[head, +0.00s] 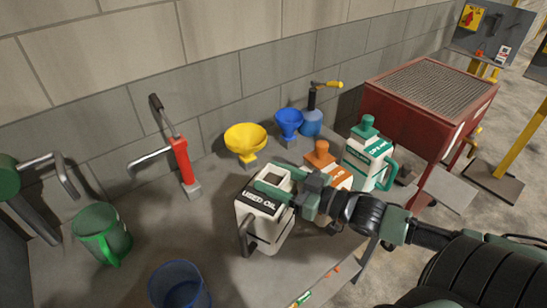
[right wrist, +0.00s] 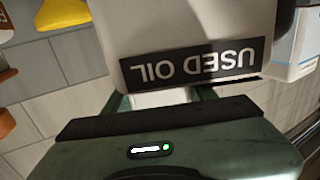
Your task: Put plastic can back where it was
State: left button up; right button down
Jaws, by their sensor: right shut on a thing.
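The white plastic can (head: 263,218) with a black "USED OIL" label stands out near the middle of the head view, over the front part of the grey bench (head: 140,235). My right gripper (head: 276,180) comes in from the right and is shut on the can's top. In the right wrist view the can (right wrist: 195,25) fills the upper middle, its label upside down, with the green fingers on either side of its narrow pale part. I cannot tell whether its base touches the bench. My left gripper does not show.
Behind the can stand a yellow funnel (head: 246,140), a blue funnel (head: 289,122) and an orange-capped bottle (head: 321,155). A green-capped white jug (head: 366,158) is close right. A red hand pump (head: 181,160), green jug (head: 101,235) and blue cup (head: 180,285) stand left.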

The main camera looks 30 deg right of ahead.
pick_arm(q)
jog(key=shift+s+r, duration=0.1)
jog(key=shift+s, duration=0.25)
pick_arm(e)
notch_tip(320, 180, down, 6)
jog(key=shift+f, duration=0.2)
jog(key=shift+c, duration=2.4)
grip_release()
jog(key=shift+f, duration=0.15)
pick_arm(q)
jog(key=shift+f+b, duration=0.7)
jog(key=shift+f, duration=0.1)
pick_arm(e)
jog(key=v, duration=1.2)
